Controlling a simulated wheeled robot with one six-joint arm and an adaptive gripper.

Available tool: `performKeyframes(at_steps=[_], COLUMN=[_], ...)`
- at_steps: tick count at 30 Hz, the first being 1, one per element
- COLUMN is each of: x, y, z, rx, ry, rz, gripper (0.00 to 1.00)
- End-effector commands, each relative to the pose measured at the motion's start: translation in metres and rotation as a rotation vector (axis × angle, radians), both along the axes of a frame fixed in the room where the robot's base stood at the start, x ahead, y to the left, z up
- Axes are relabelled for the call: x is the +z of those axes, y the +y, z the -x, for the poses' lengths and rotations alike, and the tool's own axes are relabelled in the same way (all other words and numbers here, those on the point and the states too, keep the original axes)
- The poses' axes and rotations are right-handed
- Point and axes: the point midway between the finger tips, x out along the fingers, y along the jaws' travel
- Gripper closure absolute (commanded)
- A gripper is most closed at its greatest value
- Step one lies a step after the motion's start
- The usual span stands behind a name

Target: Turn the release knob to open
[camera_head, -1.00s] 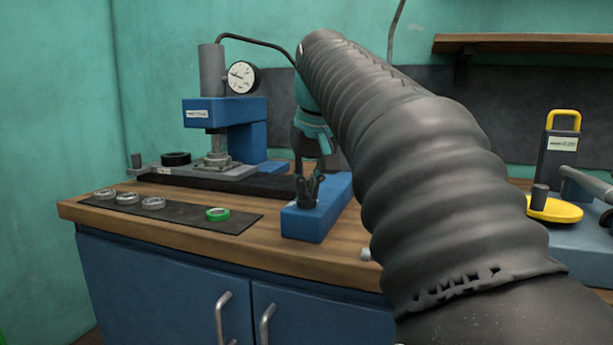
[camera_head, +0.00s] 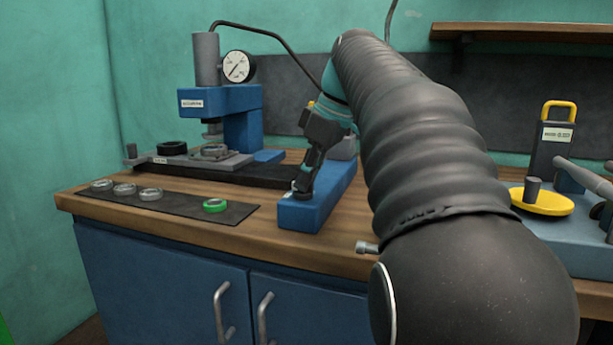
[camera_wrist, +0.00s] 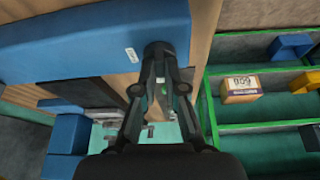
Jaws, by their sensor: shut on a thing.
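The release knob (camera_wrist: 157,47) is a small dark round knob on the blue block (camera_head: 318,212) at the bench front. My gripper (camera_head: 302,190) comes down at a tilt onto the block's front end, its fingers closed on the knob. In the wrist view my gripper (camera_wrist: 158,58) has one finger on each side of it. The fingers hide most of the knob. The blue press (camera_head: 243,125) stands behind left, with a round gauge (camera_head: 239,67) whose needle points down-left. Its ram (camera_head: 212,129) sits above a grey ring part (camera_head: 214,150).
A dark mat (camera_head: 180,208) holds grey rings and a green ring (camera_head: 215,205). A yellow disc (camera_head: 542,201) and a yellow-handled block (camera_head: 553,145) stand at the right. My arm covers the middle right. The wrist view shows green shelving with a labelled box (camera_wrist: 240,88).

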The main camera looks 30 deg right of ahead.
Motion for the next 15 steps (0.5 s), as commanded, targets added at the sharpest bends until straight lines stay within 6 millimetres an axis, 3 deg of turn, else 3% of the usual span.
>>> performKeyframes(at_steps=[15], x=[-0.0001], y=[-0.0003], z=[-0.0009], rx=[0.116], ry=[0.0], rz=[0.0], gripper=[1.0])
